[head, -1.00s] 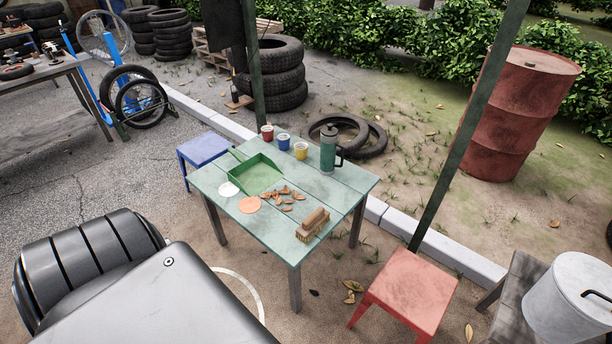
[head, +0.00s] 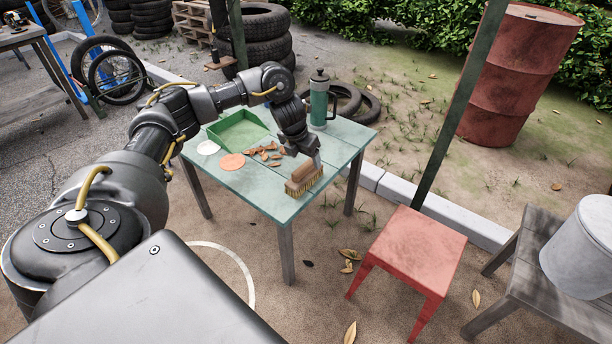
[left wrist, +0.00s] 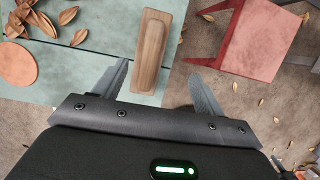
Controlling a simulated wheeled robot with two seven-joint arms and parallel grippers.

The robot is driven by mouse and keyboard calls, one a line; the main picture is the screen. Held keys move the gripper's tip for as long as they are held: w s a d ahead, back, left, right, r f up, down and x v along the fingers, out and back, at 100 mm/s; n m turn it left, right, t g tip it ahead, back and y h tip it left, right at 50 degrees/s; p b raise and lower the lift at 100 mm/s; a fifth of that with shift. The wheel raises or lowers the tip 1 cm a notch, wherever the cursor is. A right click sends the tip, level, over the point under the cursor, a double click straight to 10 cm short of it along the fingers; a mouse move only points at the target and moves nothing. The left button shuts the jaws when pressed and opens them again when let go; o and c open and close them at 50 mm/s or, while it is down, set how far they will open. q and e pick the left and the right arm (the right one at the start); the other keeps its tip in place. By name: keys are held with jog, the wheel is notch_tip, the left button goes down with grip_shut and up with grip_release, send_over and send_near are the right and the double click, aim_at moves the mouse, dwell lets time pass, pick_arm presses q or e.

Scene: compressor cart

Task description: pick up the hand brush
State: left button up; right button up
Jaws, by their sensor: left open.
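The hand brush (head: 304,180) lies on the right front edge of the green table (head: 262,199), wooden back up and pale bristles down. In the left wrist view the wooden brush (left wrist: 153,50) points away from me, ahead of and between the two fingers. My left gripper (head: 310,158) hangs just above and behind the brush. In the left wrist view my left gripper (left wrist: 158,90) is open, one finger to each side of the brush's line, and holds nothing. I cannot tell whether it touches the brush. My right gripper is not in view.
A green dustpan (head: 238,130), dry leaves (head: 266,151), an orange disc (head: 231,162) and a white disc (head: 208,148) lie on the table. A green flask (head: 319,103) stands close behind my gripper. A red stool (head: 414,243) stands to the right.

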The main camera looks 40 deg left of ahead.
aim_at(302, 166)
pick_arm(q)
jog(key=shift+s+a+r, duration=0.25)
jog(key=shift+s+a, duration=0.05)
jog(key=shift+a, duration=0.25)
jog(key=shift+s+a+r, duration=0.2)
jog(key=shift+s+a, duration=0.05)
jog(key=shift+a, duration=0.25)
jog(key=shift+g, duration=0.3)
jog(key=shift+b+x, duration=0.65)
jog(key=shift+x, duration=2.45)
jog(key=x, duration=0.4)
jog(key=shift+w+d+r+b, duration=0.15)
jog(key=shift+w+d+b, duration=0.1)
jog(key=shift+b, duration=0.15)
jog(key=shift+w+f, duration=0.1)
jog(key=shift+f, duration=0.35)
jog(key=c, duration=1)
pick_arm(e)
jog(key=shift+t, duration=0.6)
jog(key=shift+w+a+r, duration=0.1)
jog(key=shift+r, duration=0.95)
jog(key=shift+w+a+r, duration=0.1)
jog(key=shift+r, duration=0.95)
pick_arm(q)
jog(key=shift+r, duration=0.15)
